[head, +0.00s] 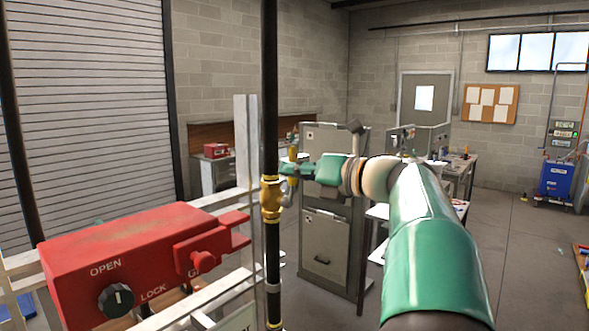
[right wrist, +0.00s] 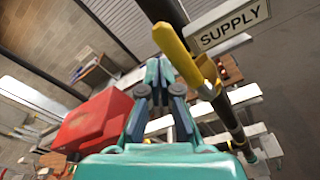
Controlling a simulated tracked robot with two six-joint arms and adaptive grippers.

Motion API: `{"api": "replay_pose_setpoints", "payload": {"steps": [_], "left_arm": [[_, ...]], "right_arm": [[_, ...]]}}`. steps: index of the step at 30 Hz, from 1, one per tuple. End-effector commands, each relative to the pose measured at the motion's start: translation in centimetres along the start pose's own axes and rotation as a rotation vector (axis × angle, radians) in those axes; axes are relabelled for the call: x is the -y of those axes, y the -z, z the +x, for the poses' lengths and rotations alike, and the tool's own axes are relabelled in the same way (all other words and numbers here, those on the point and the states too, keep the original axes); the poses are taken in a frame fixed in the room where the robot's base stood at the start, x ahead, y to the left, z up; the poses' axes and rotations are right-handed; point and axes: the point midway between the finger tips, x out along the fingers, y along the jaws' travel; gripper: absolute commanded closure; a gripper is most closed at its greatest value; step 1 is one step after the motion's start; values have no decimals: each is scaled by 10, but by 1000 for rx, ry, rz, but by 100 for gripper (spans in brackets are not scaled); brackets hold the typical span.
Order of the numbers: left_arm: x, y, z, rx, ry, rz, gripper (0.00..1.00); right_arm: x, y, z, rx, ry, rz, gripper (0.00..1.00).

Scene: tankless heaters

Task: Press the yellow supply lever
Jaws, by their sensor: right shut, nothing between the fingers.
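In the head view a small part of the lever (head: 293,152) shows by the black vertical pipe (head: 269,90), above the brass valve (head: 271,198). My right gripper (head: 288,169) is shut and empty, with its tips close to the lever. In the right wrist view the shut fingertips (right wrist: 158,68) overlap the lever's left side; I cannot tell whether they touch it. My left gripper is not in view.
A red box (head: 140,258) with a black knob and OPEN and LOCK labels stands at the front left. White rails run around it and the pipe. A grey cabinet (head: 325,225) stands behind the gripper. The floor at the right is mostly clear.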

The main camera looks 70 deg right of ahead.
Motion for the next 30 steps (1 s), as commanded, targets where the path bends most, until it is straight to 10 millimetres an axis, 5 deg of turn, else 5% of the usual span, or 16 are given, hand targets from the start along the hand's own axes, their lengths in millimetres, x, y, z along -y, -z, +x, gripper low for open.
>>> {"api": "replay_pose_setpoints", "payload": {"steps": [11,22,30], "left_arm": [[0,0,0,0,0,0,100],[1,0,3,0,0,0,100],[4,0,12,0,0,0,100]], "right_arm": [[-3,-5,-1,18,7,-6,100],[-35,20,0,6,2,-6,100],[-27,21,-24,6,14,-5,100]]}}
